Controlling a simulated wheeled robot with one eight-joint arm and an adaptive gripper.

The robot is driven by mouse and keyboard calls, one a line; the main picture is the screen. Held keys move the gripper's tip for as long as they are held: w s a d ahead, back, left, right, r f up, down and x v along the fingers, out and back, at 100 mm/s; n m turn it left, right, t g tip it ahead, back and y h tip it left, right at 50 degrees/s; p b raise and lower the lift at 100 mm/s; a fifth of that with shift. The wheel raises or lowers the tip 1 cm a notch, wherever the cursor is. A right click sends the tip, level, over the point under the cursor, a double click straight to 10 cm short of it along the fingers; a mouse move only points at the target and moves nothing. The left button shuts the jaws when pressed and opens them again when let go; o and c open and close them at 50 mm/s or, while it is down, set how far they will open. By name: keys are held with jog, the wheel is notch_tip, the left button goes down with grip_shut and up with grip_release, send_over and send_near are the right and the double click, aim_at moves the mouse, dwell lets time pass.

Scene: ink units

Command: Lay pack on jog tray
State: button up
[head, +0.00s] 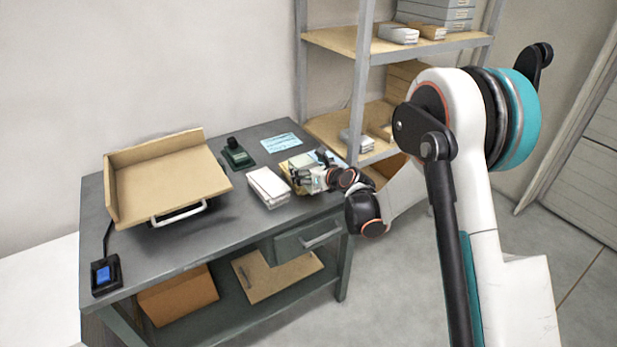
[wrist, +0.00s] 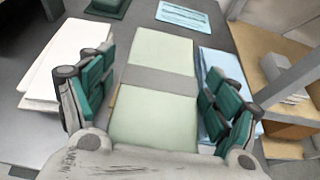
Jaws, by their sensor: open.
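The jog tray (head: 165,182) is a tan, tilted board with raised walls at the left and back, on the left of the grey table in the head view; its bed is empty. A pale green pack with a grey band (wrist: 153,108) lies between the fingers of my gripper (wrist: 160,98) in the wrist view. My gripper is open, with teal finger pads on either side of the pack; I cannot tell whether they touch it. In the head view my gripper (head: 310,172) is over the table's right end and hides most of this pack.
A white stack (head: 268,186) lies left of my gripper, a blue pack (wrist: 212,68) close on its right. A dark green stamp-like item (head: 236,154) and a blue sheet (head: 281,142) lie behind. A shelf rack (head: 358,80) stands at right. The table's middle front is clear.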

jog(key=c, duration=1.2)
jog(key=shift+c, duration=0.4)
jog(key=shift+s+r, duration=0.1)
jog(key=shift+s, duration=0.05)
jog(key=c, duration=0.3)
jog(key=shift+r, duration=0.1)
